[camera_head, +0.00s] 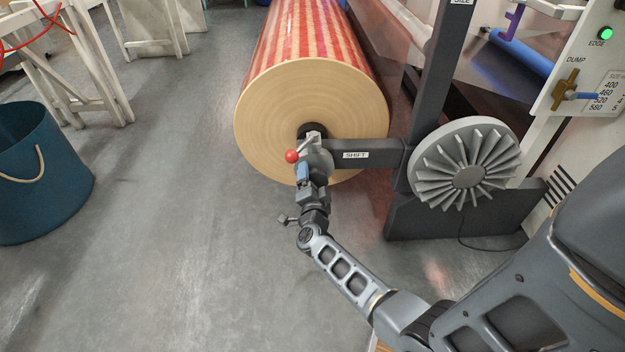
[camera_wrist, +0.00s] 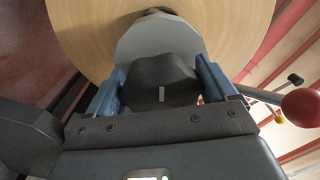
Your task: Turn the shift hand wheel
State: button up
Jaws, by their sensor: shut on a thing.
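The shift hand wheel (camera_wrist: 160,72) is a dark lobed knob with a short white mark, upright in the wrist view. It sits in front of a light grey round housing (camera_wrist: 158,38). My gripper (camera_wrist: 161,82) has its two blue fingers on the left and right sides of the knob, shut on it. In the head view my gripper (camera_head: 303,173) reaches the housing at the end of the dark arm labelled SHIFT (camera_head: 368,154). The knob is mostly hidden there by my gripper.
A lever with a red ball (camera_head: 292,156) stands close to my gripper; its ball (camera_wrist: 302,107) is at right in the wrist view. Behind is a large striped roll (camera_head: 310,105). A grey finned disc (camera_head: 466,165) is to the right. A blue bucket (camera_head: 38,175) stands left; floor between is clear.

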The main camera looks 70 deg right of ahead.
jog(key=shift+f, duration=0.1)
jog(key=o, duration=0.8)
jog(key=shift+o, duration=0.2)
jog(key=shift+a, duration=0.15)
jog(key=p+v, duration=0.2)
jog(key=v, duration=0.5)
jog(key=shift+s+a, duration=0.15)
jog(key=shift+a, duration=0.1)
